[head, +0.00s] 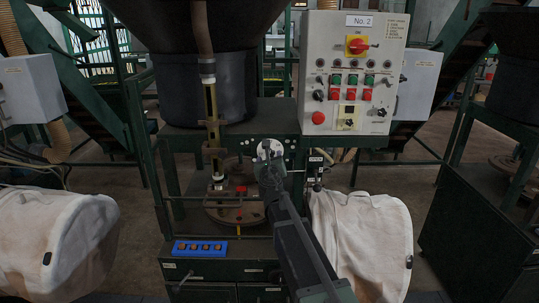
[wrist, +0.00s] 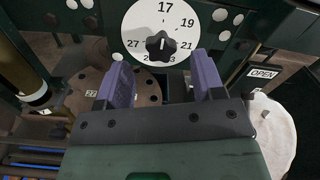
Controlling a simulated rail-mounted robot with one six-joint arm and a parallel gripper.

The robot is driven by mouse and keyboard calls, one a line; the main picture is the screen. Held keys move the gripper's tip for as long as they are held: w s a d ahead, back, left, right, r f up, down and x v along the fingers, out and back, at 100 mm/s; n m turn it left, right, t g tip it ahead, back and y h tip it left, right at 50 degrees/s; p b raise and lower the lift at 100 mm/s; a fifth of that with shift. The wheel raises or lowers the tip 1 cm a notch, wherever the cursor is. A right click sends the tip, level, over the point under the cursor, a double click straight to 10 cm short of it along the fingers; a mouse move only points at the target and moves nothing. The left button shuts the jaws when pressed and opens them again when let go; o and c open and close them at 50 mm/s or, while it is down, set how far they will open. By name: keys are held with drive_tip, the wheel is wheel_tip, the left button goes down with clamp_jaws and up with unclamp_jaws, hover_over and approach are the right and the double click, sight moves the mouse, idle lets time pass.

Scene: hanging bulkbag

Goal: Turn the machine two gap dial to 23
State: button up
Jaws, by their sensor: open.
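The gap dial (wrist: 145,22) is a round white plate on the machine front in the wrist view, with 17 at top, 19 and 21 on the right and 27 on the left. The numbers at its bottom are partly cut off. A black lobed knob (wrist: 161,45) sits at its centre; a small pale mark on it seems to point up toward 17. My gripper (wrist: 162,75) is open, its two purple fingers below and either side of the knob, apart from it. In the head view the dial (head: 270,148) is partly covered by my gripper (head: 269,165).
A control panel marked No. 2 (head: 353,72) hangs above right. A round metal turntable (head: 238,210) and a vertical filling tube (head: 212,115) stand left of the dial. An OPEN label (wrist: 262,74) and a white bag (head: 362,235) are to the right.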

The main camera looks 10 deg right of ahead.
sight(270, 153)
drive_tip(key=w, duration=0.4)
drive_tip(key=shift+w+d, duration=0.35)
drive_tip(key=shift+d, duration=0.05)
drive_tip(key=shift+c, duration=0.3)
drive_tip(key=c, duration=0.9)
drive_tip(key=shift+o, duration=0.2)
